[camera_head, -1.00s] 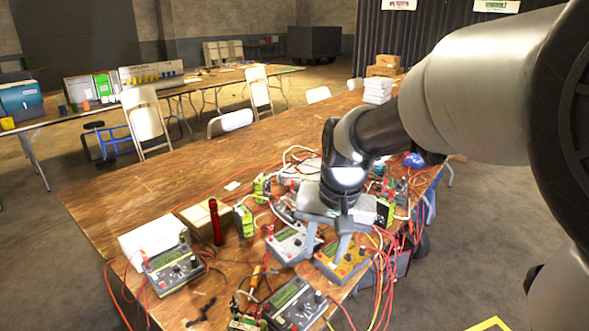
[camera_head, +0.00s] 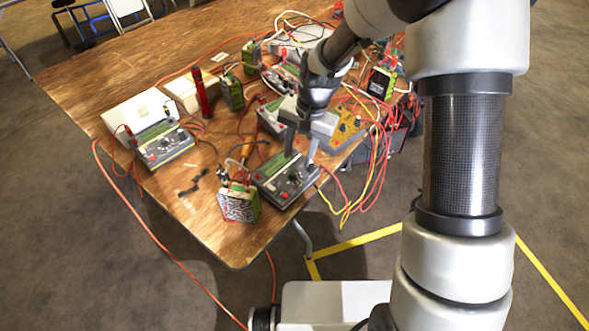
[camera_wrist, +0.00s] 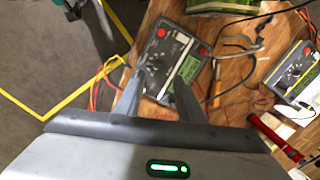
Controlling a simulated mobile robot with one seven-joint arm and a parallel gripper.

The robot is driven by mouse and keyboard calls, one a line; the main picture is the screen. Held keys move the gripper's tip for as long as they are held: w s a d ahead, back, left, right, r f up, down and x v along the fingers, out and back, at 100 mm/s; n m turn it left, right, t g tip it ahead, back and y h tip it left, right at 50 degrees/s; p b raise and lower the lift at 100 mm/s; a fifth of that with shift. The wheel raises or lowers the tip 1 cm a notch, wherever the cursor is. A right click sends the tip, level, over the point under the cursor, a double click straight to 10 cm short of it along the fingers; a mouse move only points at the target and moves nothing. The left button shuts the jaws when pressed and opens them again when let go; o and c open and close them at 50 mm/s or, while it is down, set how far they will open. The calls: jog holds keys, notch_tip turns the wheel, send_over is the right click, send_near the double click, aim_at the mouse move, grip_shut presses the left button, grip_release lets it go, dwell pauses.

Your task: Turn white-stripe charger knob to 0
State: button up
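My gripper (camera_head: 300,158) is open, pointing down over the front grey charger (camera_head: 268,172) with a green display. In the wrist view, my fingers (camera_wrist: 159,78) are apart over the same charger (camera_wrist: 165,45), which has red and dark knobs. Its central knob lies near the fingertips; contact cannot be told. A pale strip shows beside its display, but I cannot be sure it is the white stripe. A light charger (camera_head: 268,117) and a yellow charger (camera_head: 347,125) stand behind; another grey charger (camera_head: 163,146) is at left.
A patterned battery pack (camera_head: 238,202) stands at the table's (camera_head: 225,235) front edge, close left of the front charger. A red cylinder (camera_head: 202,92) stands upright behind. Red and yellow cables (camera_head: 372,150) hang over the right edge. Bare wood lies at back left.

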aim_at(293, 173)
jog(key=f, duration=0.4)
jog(key=a+f, duration=0.1)
jog(key=f, duration=0.2)
jog(key=shift+w+b, duration=0.25)
jog(key=shift+b, duration=0.1)
grip_shut()
